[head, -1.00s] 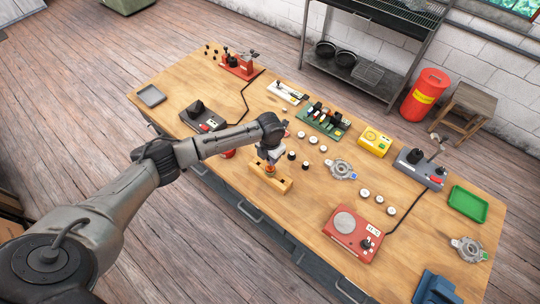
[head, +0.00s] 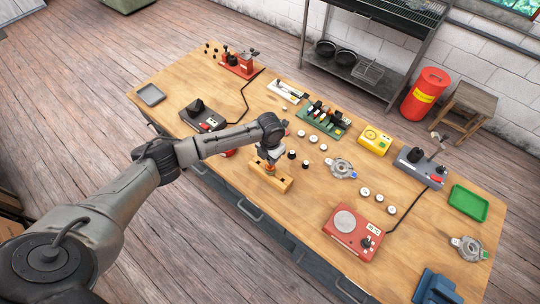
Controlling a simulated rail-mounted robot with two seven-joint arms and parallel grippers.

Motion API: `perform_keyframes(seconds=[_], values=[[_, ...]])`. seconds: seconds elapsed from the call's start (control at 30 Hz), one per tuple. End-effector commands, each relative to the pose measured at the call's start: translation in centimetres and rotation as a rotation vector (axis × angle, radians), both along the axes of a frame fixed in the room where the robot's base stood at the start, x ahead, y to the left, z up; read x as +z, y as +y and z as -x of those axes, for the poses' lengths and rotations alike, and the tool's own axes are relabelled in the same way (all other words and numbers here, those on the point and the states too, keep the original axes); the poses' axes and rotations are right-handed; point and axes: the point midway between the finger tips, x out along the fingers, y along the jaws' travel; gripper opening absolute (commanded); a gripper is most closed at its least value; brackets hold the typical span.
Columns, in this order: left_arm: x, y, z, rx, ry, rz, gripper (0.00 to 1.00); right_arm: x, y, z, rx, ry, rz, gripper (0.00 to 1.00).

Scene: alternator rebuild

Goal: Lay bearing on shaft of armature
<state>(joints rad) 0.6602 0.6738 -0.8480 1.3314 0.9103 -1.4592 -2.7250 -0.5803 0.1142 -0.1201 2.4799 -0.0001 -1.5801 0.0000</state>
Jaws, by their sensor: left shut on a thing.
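The armature (head: 270,171) stands upright in a wooden block (head: 284,187) near the front edge of the workbench. Only a little of its copper-coloured body shows under my left gripper (head: 268,162). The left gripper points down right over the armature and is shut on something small. I take that to be the bearing, but the gripper hides it. I cannot tell whether it touches the shaft. My right gripper is not in view.
Several small round parts (head: 313,139) lie right of the block. A silver housing (head: 341,168) and a red device (head: 352,231) stand further right. A grey device (head: 203,116) is behind left. A green rack (head: 320,122) stands behind.

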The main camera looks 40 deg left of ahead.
Motion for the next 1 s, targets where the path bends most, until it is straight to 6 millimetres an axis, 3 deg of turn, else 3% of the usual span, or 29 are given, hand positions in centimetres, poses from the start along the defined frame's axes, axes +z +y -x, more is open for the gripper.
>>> perform_keyframes(seconds=[0.8, 0.83, 1.0], values=[[-0.21, -0.03, 0.0, -0.001, 0.0, 0.0, 0.09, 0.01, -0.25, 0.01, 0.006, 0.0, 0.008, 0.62], [-0.2, -0.02, 0.0, -0.001, 0.0, 0.0, 0.35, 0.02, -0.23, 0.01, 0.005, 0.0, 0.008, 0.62], [-0.19, -0.03, 0.0, -0.001, 0.0, 0.0, 0.51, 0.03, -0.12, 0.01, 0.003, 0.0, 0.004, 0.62]])
